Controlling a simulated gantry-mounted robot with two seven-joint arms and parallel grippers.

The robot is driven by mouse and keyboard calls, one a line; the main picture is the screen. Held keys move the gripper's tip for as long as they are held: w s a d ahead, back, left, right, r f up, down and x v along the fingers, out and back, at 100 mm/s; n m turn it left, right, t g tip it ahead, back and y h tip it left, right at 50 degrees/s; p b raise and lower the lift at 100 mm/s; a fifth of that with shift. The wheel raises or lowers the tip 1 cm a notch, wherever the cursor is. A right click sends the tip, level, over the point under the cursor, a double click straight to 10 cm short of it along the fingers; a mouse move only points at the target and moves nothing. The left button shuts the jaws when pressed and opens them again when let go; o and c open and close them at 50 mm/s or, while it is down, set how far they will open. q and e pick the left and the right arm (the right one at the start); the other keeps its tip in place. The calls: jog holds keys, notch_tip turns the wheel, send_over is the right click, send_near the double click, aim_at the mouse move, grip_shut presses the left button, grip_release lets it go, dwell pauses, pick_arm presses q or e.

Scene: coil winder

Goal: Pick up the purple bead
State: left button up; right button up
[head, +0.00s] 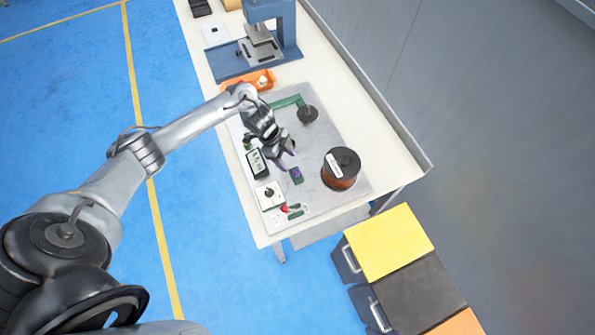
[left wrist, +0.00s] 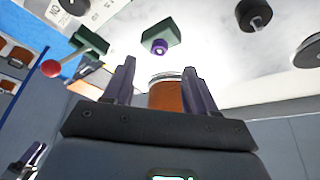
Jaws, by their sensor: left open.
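The small purple bead (head: 296,173) sits on a small dark green block (head: 298,180) on the grey mat. In the left wrist view, the bead (left wrist: 160,46) shows against the green block (left wrist: 148,37), just beyond the gap between my fingertips. My left gripper (head: 284,162) is open and empty, a short way up and left of the bead in the head view. Its two fingers stand apart in the left wrist view (left wrist: 159,66), and neither touches the bead.
A copper wire spool (head: 341,170) stands right of the bead. A black meter (head: 257,163) and a white switch box (head: 269,195) lie to the left. A red-knobbed lever (head: 284,208) is near the front edge. A green arm with a black disc (head: 307,114) stands behind.

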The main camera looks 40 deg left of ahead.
aim_at(296, 172)
pick_arm(q)
jog(key=shift+x, duration=3.3)
jog(key=shift+w, duration=0.1)
jog(key=shift+c, duration=0.2)
grip_shut()
